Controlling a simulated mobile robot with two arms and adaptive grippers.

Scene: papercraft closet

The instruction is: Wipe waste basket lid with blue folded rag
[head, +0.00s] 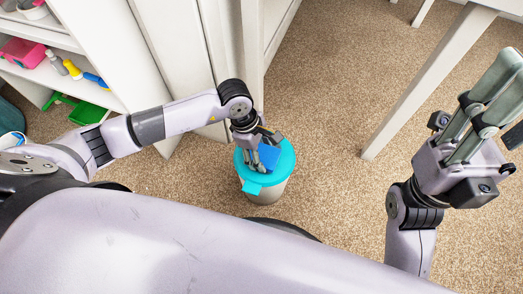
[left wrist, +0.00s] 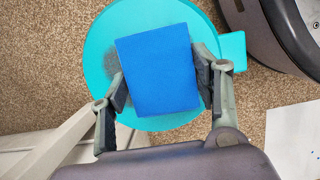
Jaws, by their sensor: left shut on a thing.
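The waste basket (head: 268,196) stands on the carpet in the head view, with a round turquoise lid (head: 287,168) that has a tab at its edge. My left gripper (head: 262,150) is over the lid and shut on the blue folded rag (head: 268,156). In the left wrist view the rag (left wrist: 157,70) is a flat blue rectangle between the fingers, covering the lid's middle. I cannot tell whether the rag touches the lid. My right gripper (head: 492,105) points up at the right; its finger gap is unclear.
A white shelf (head: 85,45) with a pink box, bottles and a green dustpan stands at the upper left. White cabinet doors (head: 185,50) are close behind the basket. A white table leg (head: 425,85) stands to the right. Carpet (head: 335,160) is free right of the basket.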

